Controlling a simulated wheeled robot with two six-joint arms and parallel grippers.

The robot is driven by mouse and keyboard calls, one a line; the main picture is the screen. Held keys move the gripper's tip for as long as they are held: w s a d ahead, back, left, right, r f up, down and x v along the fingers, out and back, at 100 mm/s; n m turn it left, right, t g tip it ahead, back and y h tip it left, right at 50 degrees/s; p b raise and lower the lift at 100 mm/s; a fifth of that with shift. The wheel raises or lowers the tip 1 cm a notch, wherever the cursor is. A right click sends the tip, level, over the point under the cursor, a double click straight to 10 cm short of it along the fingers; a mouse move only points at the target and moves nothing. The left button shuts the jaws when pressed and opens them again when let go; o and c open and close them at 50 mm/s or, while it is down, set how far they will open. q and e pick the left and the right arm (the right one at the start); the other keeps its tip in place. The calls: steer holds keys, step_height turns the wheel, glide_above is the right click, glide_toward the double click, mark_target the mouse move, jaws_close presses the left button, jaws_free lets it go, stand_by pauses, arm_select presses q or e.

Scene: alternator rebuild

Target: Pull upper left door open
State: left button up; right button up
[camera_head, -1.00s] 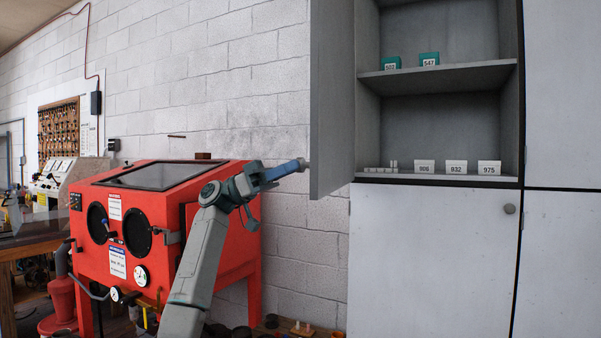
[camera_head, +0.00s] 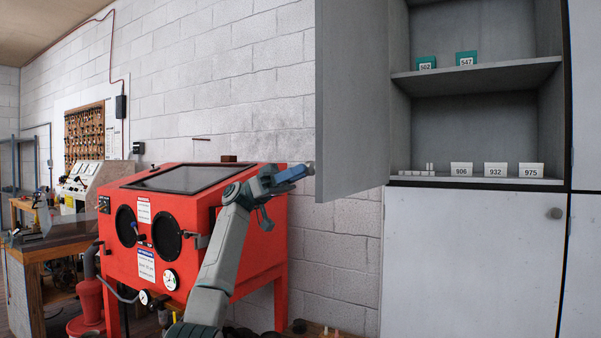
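The upper left door (camera_head: 352,100) is a grey panel standing wide open on the left side of the cabinet, its inner face toward me. The cabinet's upper compartment is exposed. A small rounded grey piece, seemingly the door's knob (camera_head: 311,168), shows at the door's free left edge. My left gripper (camera_head: 289,197) is at that edge, outside the door. Its fingers are spread: the blue upper one reaches to the knob, the other hangs lower. I cannot tell whether it touches. My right gripper is not in view.
Shelves (camera_head: 475,78) hold teal boxes and white numbered cards. A closed lower door (camera_head: 465,265) with a round knob is below. A red blasting cabinet (camera_head: 255,262) stands close behind my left arm. A block wall (camera_head: 270,110) lies behind the open door.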

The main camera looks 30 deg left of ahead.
arm_select(q)
steer(key=shift+o, duration=0.8)
steer(key=shift+a, duration=0.1)
steer(key=b+v, duration=0.1)
steer(key=v, duration=0.9)
steer(key=shift+a+f, duration=0.15)
steer(key=shift+a, duration=0.2)
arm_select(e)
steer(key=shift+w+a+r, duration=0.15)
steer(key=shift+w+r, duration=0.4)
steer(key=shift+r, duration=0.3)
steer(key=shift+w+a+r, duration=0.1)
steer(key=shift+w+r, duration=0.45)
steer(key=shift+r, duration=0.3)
